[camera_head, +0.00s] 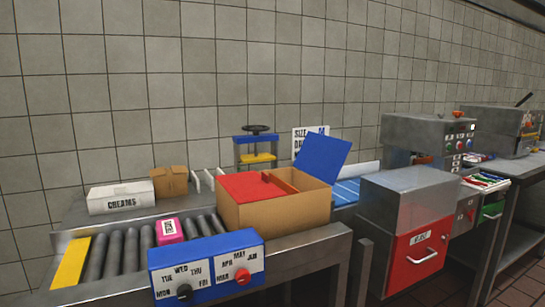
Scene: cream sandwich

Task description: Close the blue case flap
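The case is an open brown cardboard box (282,213) on the metal counter, right of the rollers. Its blue flap (322,158) stands up and leans outward at the back right of the box. A red flap (248,187) lies folded down over the left part of the top. A narrow brown-red flap edge (280,181) shows beside it, and the right part of the top is open. The inside of the box is mostly hidden. My gripper is not in view.
A blue dial box (207,265) stands in front of the case. A pink packet (169,231) lies on the rollers (115,254). A white creams box (121,197) and a small press (256,150) stand behind. A grey machine with a red drawer (410,210) stands close on the right.

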